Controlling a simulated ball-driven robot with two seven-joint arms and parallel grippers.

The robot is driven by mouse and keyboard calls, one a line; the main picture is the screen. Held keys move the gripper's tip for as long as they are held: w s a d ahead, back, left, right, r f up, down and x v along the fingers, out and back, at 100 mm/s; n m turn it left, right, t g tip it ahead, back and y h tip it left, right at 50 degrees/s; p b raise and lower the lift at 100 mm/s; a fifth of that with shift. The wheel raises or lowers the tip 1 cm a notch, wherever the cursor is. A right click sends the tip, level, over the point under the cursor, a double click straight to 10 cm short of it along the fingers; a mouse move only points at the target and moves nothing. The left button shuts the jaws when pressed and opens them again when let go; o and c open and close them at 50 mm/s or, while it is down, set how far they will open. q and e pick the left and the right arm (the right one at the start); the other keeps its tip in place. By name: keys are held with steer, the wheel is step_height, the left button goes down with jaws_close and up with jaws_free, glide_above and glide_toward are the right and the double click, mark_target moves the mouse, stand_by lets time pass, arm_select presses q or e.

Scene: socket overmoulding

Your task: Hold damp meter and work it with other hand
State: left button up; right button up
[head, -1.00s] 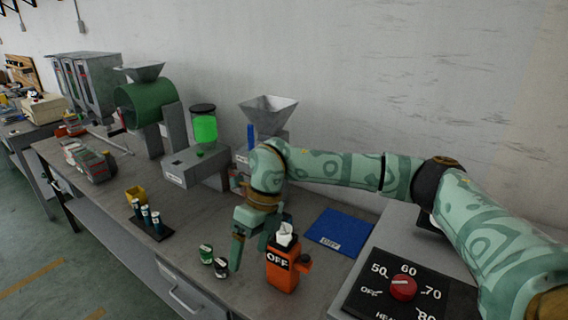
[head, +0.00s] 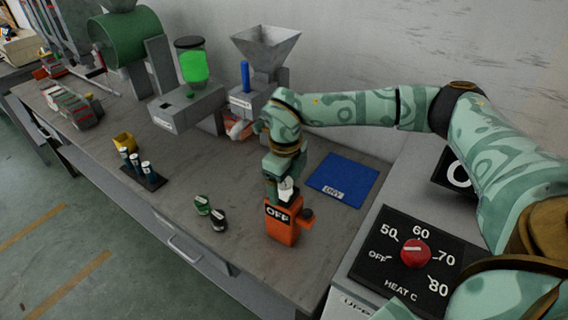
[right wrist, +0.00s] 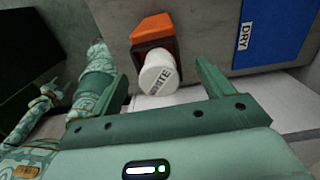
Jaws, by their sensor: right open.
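The damp meter (head: 283,230) is an orange box with a dark OFF display and a small side knob. It stands upright on the bench in the head view. A white round piece lettered WHITE (right wrist: 158,75) sits at its top. The orange body also shows in the right wrist view (right wrist: 153,30). My right gripper (head: 284,192) is just above the meter, pointing down. In the right wrist view its fingers (right wrist: 165,88) are apart, with the white piece between them; I cannot tell whether they touch it. My left gripper does not show clearly in either view.
A heater panel with a red dial (head: 416,253) stands front right. A grey hopper (head: 265,50) stands behind.

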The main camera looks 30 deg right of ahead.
mark_target(291, 218)
step_height(291, 218, down, 3)
steer(key=shift+a+r, duration=0.1)
steer(key=shift+a, duration=0.05)
steer(key=shift+f, duration=0.55)
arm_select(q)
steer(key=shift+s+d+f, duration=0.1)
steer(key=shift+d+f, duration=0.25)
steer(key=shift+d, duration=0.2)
arm_select(e)
steer(key=c, duration=1.2)
steer(key=shift+o, duration=1)
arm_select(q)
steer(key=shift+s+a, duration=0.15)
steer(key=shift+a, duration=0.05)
arm_select(e)
steer(key=shift+c, duration=0.3)
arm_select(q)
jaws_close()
